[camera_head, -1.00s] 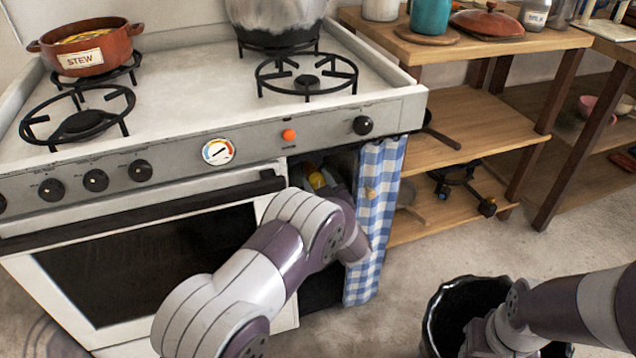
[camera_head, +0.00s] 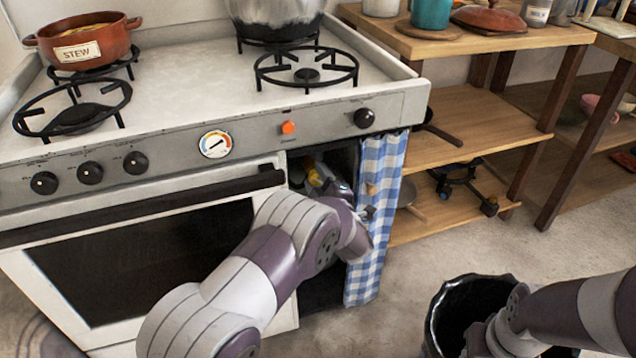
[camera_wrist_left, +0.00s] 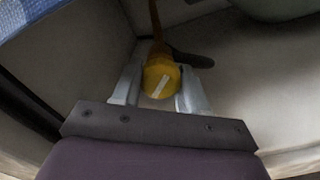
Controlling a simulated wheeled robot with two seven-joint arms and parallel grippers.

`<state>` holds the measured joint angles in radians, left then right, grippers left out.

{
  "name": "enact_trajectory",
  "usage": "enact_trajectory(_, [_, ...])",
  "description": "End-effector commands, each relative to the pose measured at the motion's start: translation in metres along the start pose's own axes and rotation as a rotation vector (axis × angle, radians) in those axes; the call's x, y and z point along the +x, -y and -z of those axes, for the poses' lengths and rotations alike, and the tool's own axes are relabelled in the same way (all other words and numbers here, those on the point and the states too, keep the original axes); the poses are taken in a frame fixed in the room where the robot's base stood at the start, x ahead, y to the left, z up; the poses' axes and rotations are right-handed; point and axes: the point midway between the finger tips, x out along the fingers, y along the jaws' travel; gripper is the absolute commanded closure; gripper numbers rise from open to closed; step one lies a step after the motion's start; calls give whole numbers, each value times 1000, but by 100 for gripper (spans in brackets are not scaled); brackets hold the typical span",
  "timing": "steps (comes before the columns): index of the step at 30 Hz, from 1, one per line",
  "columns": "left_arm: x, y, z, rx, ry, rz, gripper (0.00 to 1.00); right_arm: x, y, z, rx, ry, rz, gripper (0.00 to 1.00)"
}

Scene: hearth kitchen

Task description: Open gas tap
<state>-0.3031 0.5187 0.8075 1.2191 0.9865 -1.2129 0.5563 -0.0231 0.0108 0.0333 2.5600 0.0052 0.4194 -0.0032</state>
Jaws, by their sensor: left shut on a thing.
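The gas tap (camera_wrist_left: 160,76) shows in the left wrist view as a round yellow knob with a slanted white line on its face. My left gripper (camera_wrist_left: 159,88) is shut on it, with one pale finger on each side. A brownish pipe (camera_wrist_left: 155,25) runs away behind the knob, and a dark piece (camera_wrist_left: 190,58) lies beside it. In the head view my left arm reaches into the open compartment right of the oven, and my wrist hides most of the tap. My right arm is at the lower right; its fingertips cannot be made out.
A blue checked curtain (camera_head: 377,215) hangs at the compartment's right side, close to my left wrist. The stove (camera_head: 205,105) carries a stew pot (camera_head: 85,44) and a large grey pot (camera_head: 275,12). A black bin (camera_head: 450,310) stands below my right arm. Wooden shelves (camera_head: 465,125) are at right.

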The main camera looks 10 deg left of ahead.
Motion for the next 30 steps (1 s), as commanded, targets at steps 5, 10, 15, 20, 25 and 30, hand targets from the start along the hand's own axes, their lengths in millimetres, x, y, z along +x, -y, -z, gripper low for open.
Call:
enact_trajectory(5, [0, 4, -1, -166, -3, 1, 87, 14, 0, -2, 0, 0, 0, 57])
enact_trajectory(10, [0, 4, -1, -327, -3, 0, 87, 25, 0, -3, 0, 0, 0, 57])
enact_trajectory(15, [0, 5, -2, -476, -3, 1, 87, 38, 0, -4, 0, 0, 0, 57])
enact_trajectory(20, [0, 6, -2, -597, -4, 1, 87, 48, 0, -6, 0, 0, 0, 57])
enact_trajectory(25, [0, 5, -1, -695, -3, 2, 87, 57, 0, -7, 0, 0, 0, 57])
enact_trajectory(30, [0, 5, -1, -758, -3, 3, 87, 62, 0, -7, 0, 0, 0, 57])
